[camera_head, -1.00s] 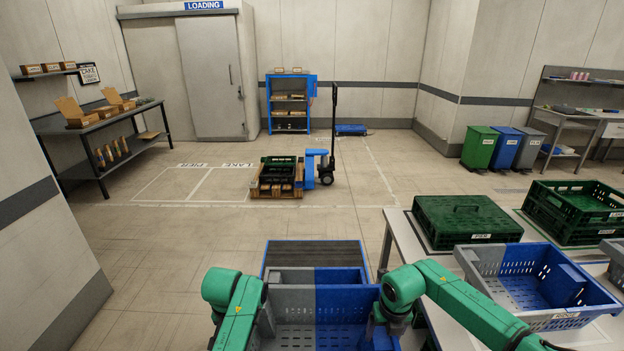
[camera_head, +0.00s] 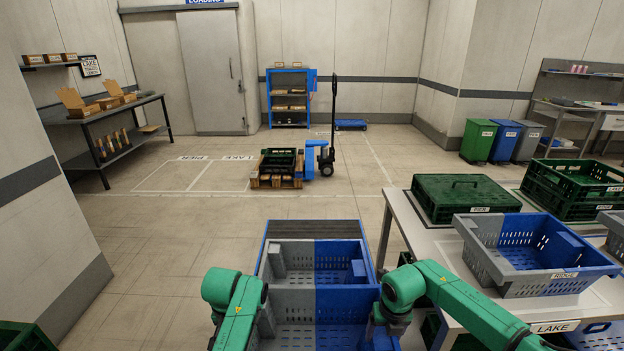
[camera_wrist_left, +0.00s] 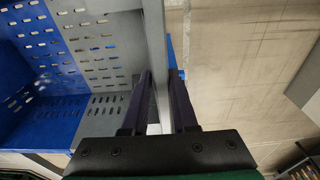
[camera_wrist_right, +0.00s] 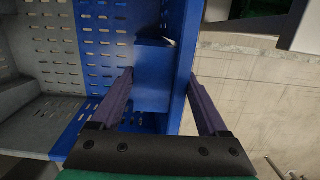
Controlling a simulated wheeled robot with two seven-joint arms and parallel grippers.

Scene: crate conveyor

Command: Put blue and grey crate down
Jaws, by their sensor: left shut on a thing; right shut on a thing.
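The blue and grey crate (camera_head: 297,304) is held low in front of me at the bottom of the head view, grey half left and blue half right. Its lower part is cut off by the frame. My left gripper (camera_wrist_left: 161,76) is shut on the rim of its grey end wall (camera_wrist_left: 157,30). My right gripper (camera_wrist_right: 160,76) is shut on its blue end wall (camera_wrist_right: 178,45). In the head view both fingers are mostly hidden by the green arms. What lies under the crate is hidden.
Another blue and grey crate (camera_head: 336,250) sits just beyond, on a blue-edged, dark-topped conveyor (camera_head: 313,229). A table (camera_head: 422,232) at right bears a RIDGE crate (camera_head: 525,285) and green crates (camera_head: 467,210). A pallet truck (camera_head: 320,160) stands farther off. Floor at left is mostly clear.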

